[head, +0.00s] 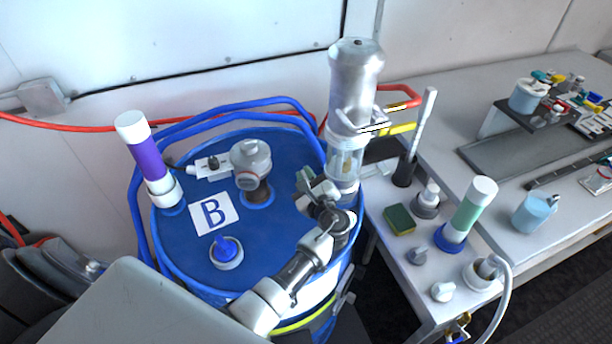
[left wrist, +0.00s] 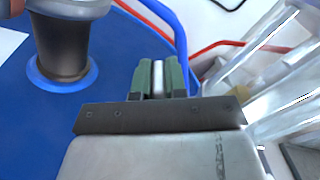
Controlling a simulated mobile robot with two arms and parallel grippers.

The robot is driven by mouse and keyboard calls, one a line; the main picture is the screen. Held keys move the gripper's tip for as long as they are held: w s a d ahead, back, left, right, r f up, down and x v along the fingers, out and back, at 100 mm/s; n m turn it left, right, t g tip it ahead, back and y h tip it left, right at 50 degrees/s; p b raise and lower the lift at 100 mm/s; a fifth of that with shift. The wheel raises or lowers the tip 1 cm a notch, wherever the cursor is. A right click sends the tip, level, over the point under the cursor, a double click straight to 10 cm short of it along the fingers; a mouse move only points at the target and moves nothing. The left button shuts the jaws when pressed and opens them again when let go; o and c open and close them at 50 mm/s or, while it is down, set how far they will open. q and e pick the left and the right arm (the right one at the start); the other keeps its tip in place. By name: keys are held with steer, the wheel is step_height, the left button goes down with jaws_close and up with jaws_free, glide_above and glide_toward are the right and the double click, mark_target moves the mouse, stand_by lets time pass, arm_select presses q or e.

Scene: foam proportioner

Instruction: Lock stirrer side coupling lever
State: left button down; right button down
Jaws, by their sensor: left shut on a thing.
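The stirrer (head: 356,90) is a silver motor housing above a clear section, standing at the right rim of the blue drum (head: 262,225). My left gripper (head: 308,183) is beside the lower end of the stirrer, above the drum lid. In the left wrist view its green-padded fingers (left wrist: 158,78) are shut on a narrow pale bar (left wrist: 157,76), which looks like the stirrer side coupling lever. The fingers and wrist hide most of this bar in the head view, so its lock position cannot be told. My right gripper is not in view.
On the drum lid stand a purple tube (head: 146,158), a grey fitting (head: 251,165) and a blue-topped cap (head: 228,250). Blue hoses (head: 225,108) curve behind. A bench on the right holds a green tube (head: 469,208), a sponge (head: 399,219) and several small parts.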

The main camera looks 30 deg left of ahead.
arm_select(q)
steer(key=c, duration=1.2)
jaws_free()
steer(key=shift+o, duration=0.2)
